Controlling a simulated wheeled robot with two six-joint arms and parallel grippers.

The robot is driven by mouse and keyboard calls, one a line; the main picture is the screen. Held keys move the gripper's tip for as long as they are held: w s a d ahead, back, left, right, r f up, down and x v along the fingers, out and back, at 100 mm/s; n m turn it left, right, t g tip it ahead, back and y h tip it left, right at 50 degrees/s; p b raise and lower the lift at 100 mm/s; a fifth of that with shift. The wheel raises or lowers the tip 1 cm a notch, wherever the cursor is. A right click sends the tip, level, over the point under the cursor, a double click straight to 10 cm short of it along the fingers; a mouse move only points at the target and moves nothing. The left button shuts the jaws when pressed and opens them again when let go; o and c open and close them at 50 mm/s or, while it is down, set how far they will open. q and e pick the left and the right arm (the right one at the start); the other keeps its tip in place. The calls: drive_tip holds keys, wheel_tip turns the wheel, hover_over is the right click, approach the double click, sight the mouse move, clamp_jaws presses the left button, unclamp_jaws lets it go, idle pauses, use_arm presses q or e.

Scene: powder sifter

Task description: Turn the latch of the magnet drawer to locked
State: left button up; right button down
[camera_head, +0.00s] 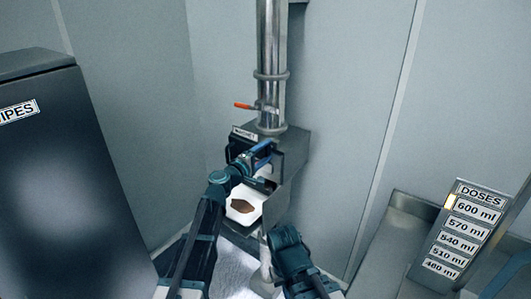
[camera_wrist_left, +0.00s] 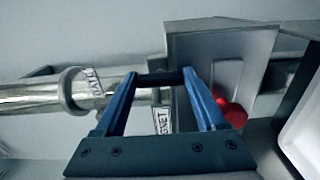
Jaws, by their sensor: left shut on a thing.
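The magnet drawer's housing (camera_head: 292,150) is a dark metal box under the steel pipe. Its label (camera_head: 244,133) also shows in the left wrist view (camera_wrist_left: 162,121). My left gripper (camera_head: 262,153) is at the housing's front. In the left wrist view a dark bar (camera_wrist_left: 160,78), seemingly the drawer handle, spans between its fingertips, and the gripper is shut on it. A red knob (camera_wrist_left: 232,112), likely the latch, shows beside the right finger, which partly covers it. I cannot read its position. My right arm shows low in the head view, but its jaw opening is not clear.
A steel pipe (camera_head: 271,45) with a red-handled lever (camera_head: 243,106) rises above the housing. A white container (camera_head: 232,213) with brown powder is below. A dark wipes box (camera_head: 50,150) stands left. A doses board (camera_head: 459,235) stands right. Walls close in behind.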

use_arm(q)
drive_tip(key=o, duration=1.3)
drive_tip(key=v, duration=1.4)
drive_tip(key=s+d+f+m+g+y, duration=0.2)
drive_tip(key=s+d+f+m+g, duration=0.2)
drive_tip(key=s+f+m+g, duration=0.6)
drive_tip(key=s+a+f+g+y, duration=0.4)
drive_tip(key=s+a+f+y, duration=0.4)
drive_tip(key=s+a+f, duration=0.35)
drive_tip(key=s+d+m, duration=0.1)
drive_tip(key=d, duration=0.2)
drive_tip(key=s+d+m+y, duration=0.1)
drive_tip(key=s+d+m, duration=0.1)
drive_tip(key=d, duration=0.2)
drive_tip(key=s+d+m+g+y, duration=0.1)
drive_tip(key=s+d, duration=0.1)
drive_tip(key=d, duration=0.1)
drive_tip(key=shift+d+f, duration=0.15)
drive_tip(key=shift+d, duration=0.05)
